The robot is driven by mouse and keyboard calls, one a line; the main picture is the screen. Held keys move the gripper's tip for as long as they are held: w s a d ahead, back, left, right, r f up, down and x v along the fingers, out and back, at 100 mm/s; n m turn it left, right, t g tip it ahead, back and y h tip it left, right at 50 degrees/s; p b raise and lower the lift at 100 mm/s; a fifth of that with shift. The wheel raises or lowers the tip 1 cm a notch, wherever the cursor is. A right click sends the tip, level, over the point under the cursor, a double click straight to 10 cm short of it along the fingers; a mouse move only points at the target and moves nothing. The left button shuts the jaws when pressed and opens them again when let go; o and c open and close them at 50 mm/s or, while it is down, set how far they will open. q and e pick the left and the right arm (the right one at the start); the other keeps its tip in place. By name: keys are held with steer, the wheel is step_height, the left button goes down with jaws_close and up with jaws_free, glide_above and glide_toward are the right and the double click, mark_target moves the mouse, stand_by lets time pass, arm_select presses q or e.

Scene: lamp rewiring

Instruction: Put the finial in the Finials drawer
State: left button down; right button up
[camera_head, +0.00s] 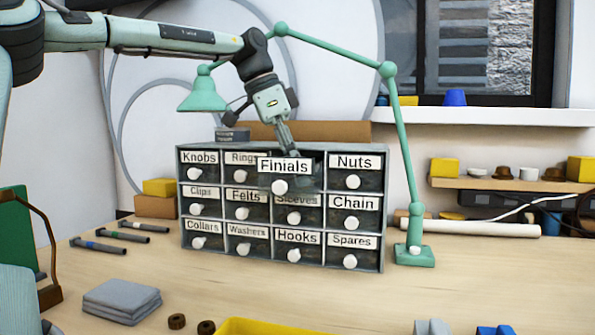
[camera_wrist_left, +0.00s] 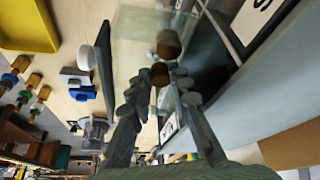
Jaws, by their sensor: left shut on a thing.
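The Finials drawer (camera_head: 283,176) is pulled out from the top row of the grey drawer cabinet (camera_head: 383,220). My left gripper (camera_head: 290,150) reaches down from above, just behind the drawer's labelled front. In the left wrist view the gripper (camera_wrist_left: 160,82) is shut on the finial (camera_wrist_left: 168,44), a small brown piece with a round end, which shows beyond the fingertips over the see-through drawer. I cannot tell whether the finial touches the drawer's floor. The drawer front with its white knob also shows there (camera_wrist_left: 104,65). My right gripper is not in view.
The green lamp (camera_head: 402,150) stands at the cabinet's right, its arm arching above. The Nuts drawer (camera_head: 352,172) sits shut beside the open one.

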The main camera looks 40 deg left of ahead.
arm_select(q)
steer(key=shift+f, duration=0.15)
steer(key=shift+f, duration=0.1)
steer(key=c, duration=1.7)
jaws_free()
steer(key=v, duration=1.2)
steer(key=shift+d, duration=0.1)
